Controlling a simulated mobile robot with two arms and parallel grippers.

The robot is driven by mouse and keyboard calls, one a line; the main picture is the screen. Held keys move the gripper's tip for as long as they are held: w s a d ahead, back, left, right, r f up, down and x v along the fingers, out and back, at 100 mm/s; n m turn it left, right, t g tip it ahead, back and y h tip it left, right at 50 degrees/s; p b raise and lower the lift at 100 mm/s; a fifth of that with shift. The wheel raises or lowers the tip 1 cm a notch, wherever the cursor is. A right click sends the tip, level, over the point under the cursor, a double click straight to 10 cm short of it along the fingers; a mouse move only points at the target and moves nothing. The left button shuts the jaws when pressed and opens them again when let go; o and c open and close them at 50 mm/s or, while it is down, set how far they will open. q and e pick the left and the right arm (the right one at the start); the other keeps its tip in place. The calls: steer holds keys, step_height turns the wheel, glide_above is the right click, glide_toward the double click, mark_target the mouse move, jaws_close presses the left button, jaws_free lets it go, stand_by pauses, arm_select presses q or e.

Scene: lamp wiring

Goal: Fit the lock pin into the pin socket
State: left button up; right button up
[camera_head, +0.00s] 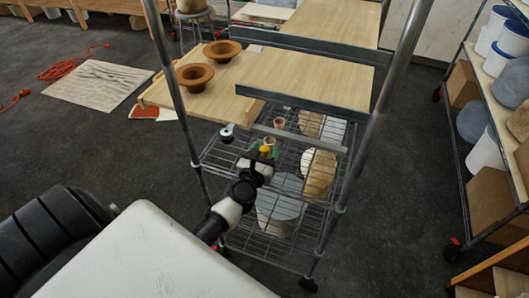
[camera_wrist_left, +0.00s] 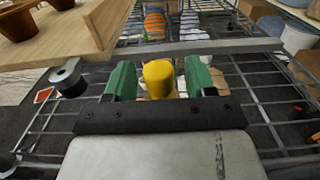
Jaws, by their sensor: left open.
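My left gripper (camera_head: 264,153) reaches over the wire shelf of a cart, with green fingers that also show in the left wrist view (camera_wrist_left: 161,78). The fingers are open, one on each side of a yellow, round-topped piece (camera_wrist_left: 159,76), with a narrow gap on both sides. The yellow piece also shows in the head view (camera_head: 265,149); it may be the lock pin, but its lower part is hidden. My right gripper is out of view.
The metal cart (camera_head: 343,185) has upright posts close to my arm. A shelf bar (camera_wrist_left: 195,47) crosses just beyond the fingers. A wooden board (camera_head: 222,101) with brown bowls is behind. Several pots and boxes stand on the wire shelves.

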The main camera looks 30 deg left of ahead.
arm_select(q)
steer(key=shift+s, duration=0.1)
steer(key=c, duration=1)
steer(key=shift+r, duration=0.15)
